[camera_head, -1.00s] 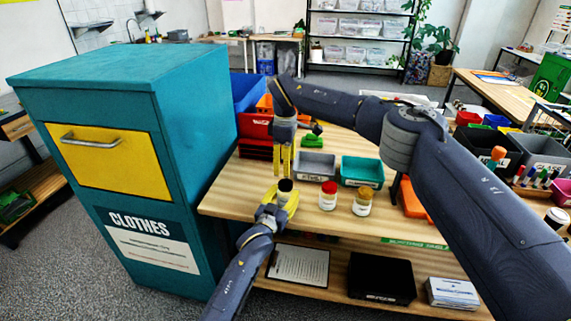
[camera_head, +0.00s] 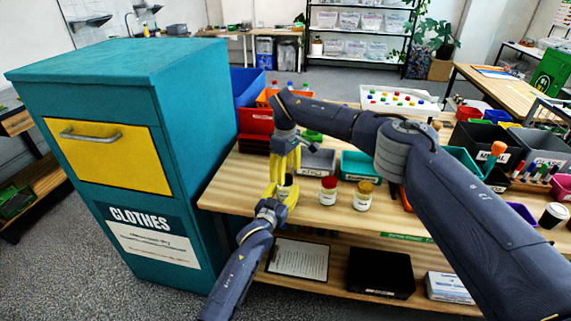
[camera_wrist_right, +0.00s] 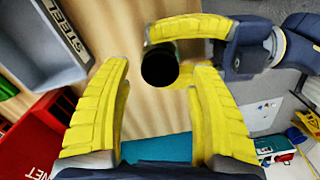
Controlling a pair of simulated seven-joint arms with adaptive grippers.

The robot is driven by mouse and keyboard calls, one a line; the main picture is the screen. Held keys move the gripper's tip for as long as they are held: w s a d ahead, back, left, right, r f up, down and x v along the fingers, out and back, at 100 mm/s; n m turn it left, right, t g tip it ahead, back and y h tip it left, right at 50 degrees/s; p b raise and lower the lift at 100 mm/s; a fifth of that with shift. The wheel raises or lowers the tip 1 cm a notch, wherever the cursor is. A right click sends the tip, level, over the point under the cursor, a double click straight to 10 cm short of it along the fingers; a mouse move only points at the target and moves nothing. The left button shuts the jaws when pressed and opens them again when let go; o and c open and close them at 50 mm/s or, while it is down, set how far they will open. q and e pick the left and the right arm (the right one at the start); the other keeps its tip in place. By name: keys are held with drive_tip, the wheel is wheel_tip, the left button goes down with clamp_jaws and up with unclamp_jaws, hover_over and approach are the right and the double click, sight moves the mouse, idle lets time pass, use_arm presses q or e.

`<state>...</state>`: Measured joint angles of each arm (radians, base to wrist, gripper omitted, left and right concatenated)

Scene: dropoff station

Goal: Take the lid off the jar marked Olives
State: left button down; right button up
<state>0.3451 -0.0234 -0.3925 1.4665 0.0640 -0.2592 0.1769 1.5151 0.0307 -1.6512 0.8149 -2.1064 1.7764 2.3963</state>
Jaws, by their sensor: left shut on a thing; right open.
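A jar with a dark lid stands on the wooden table in the head view, mostly hidden by my grippers. My left gripper (camera_head: 284,193) is shut on this jar. In the right wrist view its black lid (camera_wrist_right: 159,67) shows from above, with a left gripper finger beside it. My right gripper (camera_head: 286,172) is open and points down just above the lid. In the wrist view the lid lies between and beyond its fingertips, and I see no contact. A red-lidded jar (camera_head: 328,190) and a gold-lidded jar (camera_head: 363,195) stand to the right. No jar label is readable.
A teal clothes bin (camera_head: 185,110) stands left of the table. Behind the jars are a grey bin (camera_head: 318,161), a teal bin (camera_head: 360,167) and a red bin (camera_head: 256,126). Bare tabletop (camera_head: 235,190) lies left of the held jar.

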drive_tip(key=shift+f, duration=1.15)
drive_tip(key=shift+o, duration=0.2)
